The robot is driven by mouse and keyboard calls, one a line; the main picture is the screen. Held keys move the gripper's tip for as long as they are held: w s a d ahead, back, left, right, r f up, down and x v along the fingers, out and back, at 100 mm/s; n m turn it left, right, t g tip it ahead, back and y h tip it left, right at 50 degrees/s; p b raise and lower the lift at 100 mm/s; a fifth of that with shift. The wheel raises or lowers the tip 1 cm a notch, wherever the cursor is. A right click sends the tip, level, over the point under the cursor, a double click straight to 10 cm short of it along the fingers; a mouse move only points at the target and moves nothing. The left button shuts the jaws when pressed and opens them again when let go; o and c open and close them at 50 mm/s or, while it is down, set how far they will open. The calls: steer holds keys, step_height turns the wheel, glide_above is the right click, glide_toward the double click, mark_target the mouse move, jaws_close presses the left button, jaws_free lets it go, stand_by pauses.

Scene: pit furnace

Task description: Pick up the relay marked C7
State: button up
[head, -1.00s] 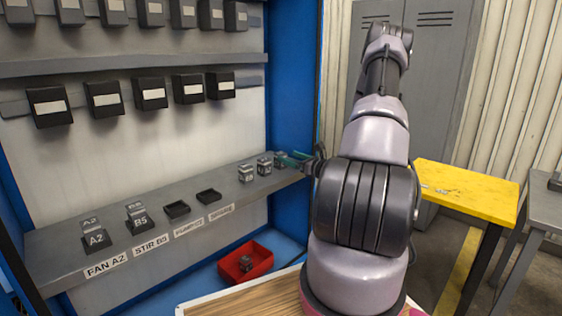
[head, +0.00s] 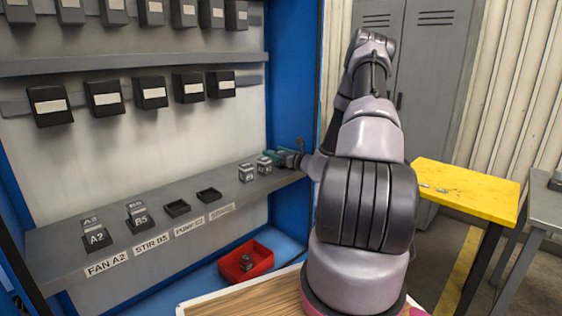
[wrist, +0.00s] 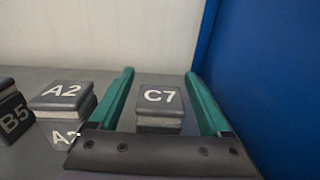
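The relay marked C7 (wrist: 159,97) is a small dark block with a lighter lower part and white lettering. It sits on the grey shelf at the right end of a short row. My gripper (wrist: 159,73) is open, with one teal finger on each side of the C7 relay and a gap showing beside it. In the head view my gripper (head: 285,157) is at the right end of the shelf and largely hides that relay.
Relay A2 (wrist: 63,96) stands just left of the left finger, with B5 (wrist: 13,115) beyond it. A blue cabinet wall (wrist: 247,80) rises close on the right. Empty sockets (head: 177,208) lie farther left.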

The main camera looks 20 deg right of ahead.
jaws_close()
steer(key=shift+r, duration=0.1)
